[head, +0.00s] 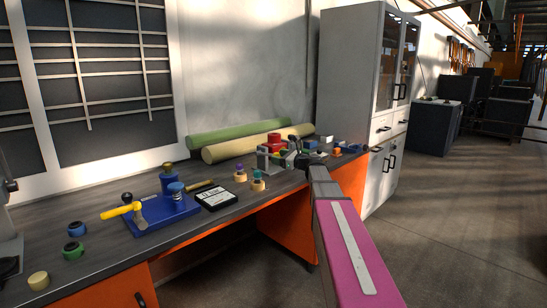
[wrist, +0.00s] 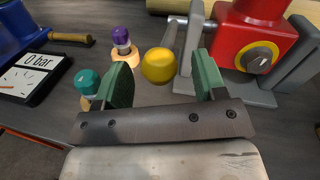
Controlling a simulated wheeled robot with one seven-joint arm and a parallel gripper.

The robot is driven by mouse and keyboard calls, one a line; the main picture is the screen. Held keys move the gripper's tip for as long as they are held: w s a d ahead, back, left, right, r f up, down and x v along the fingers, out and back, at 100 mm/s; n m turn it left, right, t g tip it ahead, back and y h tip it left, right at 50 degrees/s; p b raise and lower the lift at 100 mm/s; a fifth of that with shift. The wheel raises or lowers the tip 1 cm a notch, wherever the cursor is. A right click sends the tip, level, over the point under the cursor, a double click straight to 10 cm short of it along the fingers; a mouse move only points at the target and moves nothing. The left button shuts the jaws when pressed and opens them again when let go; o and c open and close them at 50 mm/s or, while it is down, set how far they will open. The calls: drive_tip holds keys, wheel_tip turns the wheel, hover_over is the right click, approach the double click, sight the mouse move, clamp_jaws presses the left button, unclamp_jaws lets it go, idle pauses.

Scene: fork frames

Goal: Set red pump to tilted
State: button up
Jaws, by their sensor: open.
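The red pump (wrist: 258,30) is a red block with a yellow ring and a metal bolt on its face. It sits in a grey bracket (wrist: 190,50) and also shows in the head view (head: 273,139), partly behind my gripper. A yellow ball knob (wrist: 158,65) is beside the bracket, near a metal rod; I cannot tell how it joins the pump. My gripper (wrist: 163,62) is open, its two green fingers on either side of the knob in the picture. I cannot tell whether they touch it. In the head view my gripper (head: 297,158) is at the bench's right part.
A display reading "0 bar" (head: 215,198) and a blue device with a yellow handle (head: 150,215) are on the bench to the left. Capped bottles, purple (wrist: 121,38) and teal (wrist: 87,82), stand close to my left finger. Rolls (head: 250,145) lie behind the pump.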

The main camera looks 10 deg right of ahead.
drive_tip(key=shift+x, duration=1.7)
